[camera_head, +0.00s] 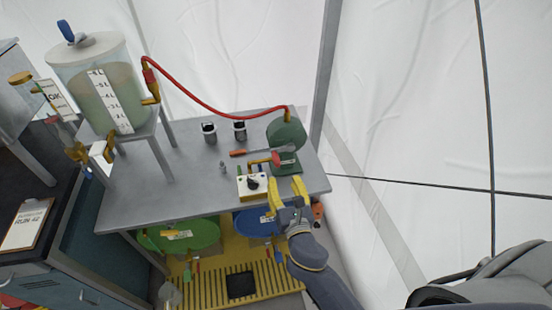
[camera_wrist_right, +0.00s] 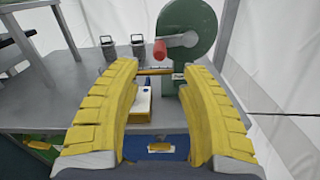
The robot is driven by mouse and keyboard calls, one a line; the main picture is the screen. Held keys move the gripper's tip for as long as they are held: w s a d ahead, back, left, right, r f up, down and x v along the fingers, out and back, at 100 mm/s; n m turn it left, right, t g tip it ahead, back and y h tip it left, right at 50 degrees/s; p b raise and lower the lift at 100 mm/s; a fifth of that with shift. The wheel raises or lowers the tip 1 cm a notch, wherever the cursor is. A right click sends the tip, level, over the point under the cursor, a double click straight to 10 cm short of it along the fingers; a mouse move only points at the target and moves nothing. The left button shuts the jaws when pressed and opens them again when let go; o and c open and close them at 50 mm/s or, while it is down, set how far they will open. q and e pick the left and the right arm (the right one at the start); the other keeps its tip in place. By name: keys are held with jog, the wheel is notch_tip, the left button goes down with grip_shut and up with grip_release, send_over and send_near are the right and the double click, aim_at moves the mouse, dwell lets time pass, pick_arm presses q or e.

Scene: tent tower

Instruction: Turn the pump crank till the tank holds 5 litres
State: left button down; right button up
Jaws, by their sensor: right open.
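The clear tank (camera_head: 105,90) stands on a raised stand on the grey bench at left, with greenish liquid inside. Its white scale strip (camera_head: 110,100) has litre marks; the liquid's top lies in the upper part of the scale, but I cannot read the exact level. The green pump (camera_head: 286,135) stands at the bench's right end and also shows in the right wrist view (camera_wrist_right: 190,30). Its crank has a red handle (camera_wrist_right: 160,52). My right gripper (camera_head: 285,184) is open and empty at the bench's front edge, short of the red handle. My left gripper is not in view.
A red hose (camera_head: 195,98) arches from tank to pump. A white box with a black knob (camera_head: 252,185) sits just in front of the pump. Two dark cups (camera_head: 209,132) stand behind. Green (camera_head: 190,236) and blue (camera_head: 255,222) lids lie below the bench.

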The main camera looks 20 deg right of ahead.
aim_at(278, 165)
jog(key=w, duration=1)
jog(key=shift+w+d, duration=0.25)
jog(key=shift+d, duration=0.1)
grip_shut()
